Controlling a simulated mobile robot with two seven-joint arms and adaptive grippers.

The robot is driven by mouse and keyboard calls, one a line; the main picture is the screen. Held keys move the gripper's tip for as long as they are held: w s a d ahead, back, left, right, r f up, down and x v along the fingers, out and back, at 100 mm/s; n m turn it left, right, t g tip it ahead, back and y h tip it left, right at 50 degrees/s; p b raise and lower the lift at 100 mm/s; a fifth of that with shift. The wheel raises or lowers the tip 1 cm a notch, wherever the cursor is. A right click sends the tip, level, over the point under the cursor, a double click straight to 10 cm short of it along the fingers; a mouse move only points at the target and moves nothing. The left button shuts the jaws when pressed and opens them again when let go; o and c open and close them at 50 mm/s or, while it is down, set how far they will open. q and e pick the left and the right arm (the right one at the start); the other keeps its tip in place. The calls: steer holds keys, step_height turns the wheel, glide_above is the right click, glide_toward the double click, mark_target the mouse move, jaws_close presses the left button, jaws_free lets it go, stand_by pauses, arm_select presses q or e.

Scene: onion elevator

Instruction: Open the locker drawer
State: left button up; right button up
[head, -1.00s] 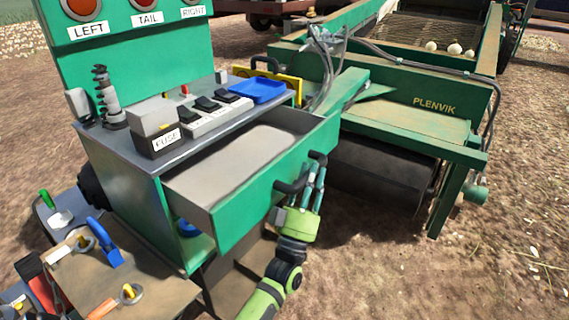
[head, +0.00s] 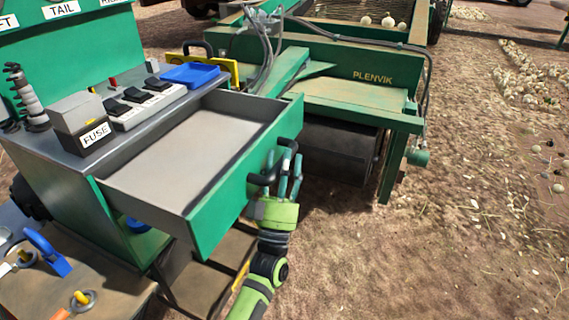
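The locker drawer (head: 245,173) has a green front and a grey, empty tray inside. It stands far out of the grey-topped cabinet (head: 50,160). A dark bar handle (head: 264,180) is on its front. My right gripper is not in view.
On the cabinet top are a FUSE box (head: 82,125), a switch strip (head: 145,102) and a blue tray (head: 190,75). The green PLENVIK machine (head: 350,95) stands behind the drawer. A cluttered lower bench (head: 110,275) is at lower left.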

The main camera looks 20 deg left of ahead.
arm_select(q)
steer(key=shift+f, duration=0.1)
steer(key=v, duration=1.2)
